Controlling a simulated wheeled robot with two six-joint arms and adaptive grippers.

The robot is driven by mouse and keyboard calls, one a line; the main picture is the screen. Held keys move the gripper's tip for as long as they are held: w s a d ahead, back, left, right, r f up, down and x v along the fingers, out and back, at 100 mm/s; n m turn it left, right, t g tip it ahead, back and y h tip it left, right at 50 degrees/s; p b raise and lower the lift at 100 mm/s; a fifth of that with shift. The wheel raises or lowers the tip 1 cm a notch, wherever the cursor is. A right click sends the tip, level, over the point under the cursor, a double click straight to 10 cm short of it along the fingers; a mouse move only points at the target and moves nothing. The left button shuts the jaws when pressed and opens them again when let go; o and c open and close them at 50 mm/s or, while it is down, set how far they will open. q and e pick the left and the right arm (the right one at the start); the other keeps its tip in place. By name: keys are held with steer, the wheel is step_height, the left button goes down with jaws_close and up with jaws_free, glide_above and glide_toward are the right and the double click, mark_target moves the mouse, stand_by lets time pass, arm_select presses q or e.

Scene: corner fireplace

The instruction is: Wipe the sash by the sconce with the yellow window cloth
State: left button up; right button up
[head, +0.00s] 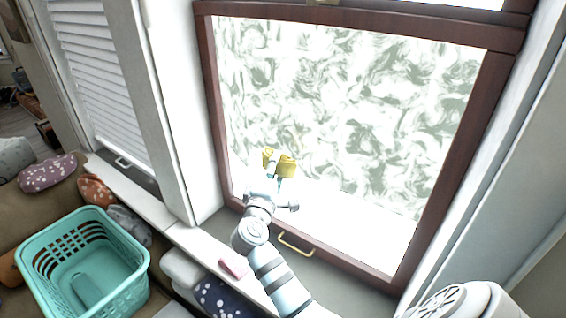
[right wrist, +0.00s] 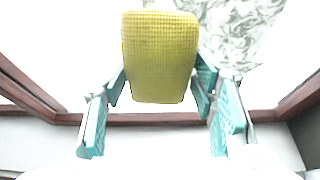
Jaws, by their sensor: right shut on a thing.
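The sash (head: 450,165) is a dark red-brown wooden frame around a bright pane, with a brass handle (head: 296,245) on its bottom rail. Grey-green swirled smears (head: 340,90) cover most of the pane; a band along its bottom looks clear white. My right gripper (head: 273,178) is shut on the yellow window cloth (head: 287,166), in front of the lower left pane. In the right wrist view the cloth (right wrist: 160,57) stands upright between the teal fingers (right wrist: 162,88), with smears (right wrist: 235,30) at upper right. I cannot tell whether it touches the glass. My left gripper and the sconce are not in view.
A teal basket (head: 85,265) stands at lower left among cushions, including a purple dotted one (head: 47,172). A pink block (head: 233,266) lies near the sill. A white post (head: 180,110) borders the sash on the left, with a shuttered window (head: 95,80) beyond.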

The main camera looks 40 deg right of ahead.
steer(key=shift+s+a, duration=0.1)
steer(key=shift+a, duration=0.15)
steer(key=shift+s+a, duration=0.25)
steer(key=shift+a, duration=0.5)
steer(key=shift+s+a, duration=0.2)
steer(key=shift+a, duration=0.55)
steer(key=shift+d, duration=0.1)
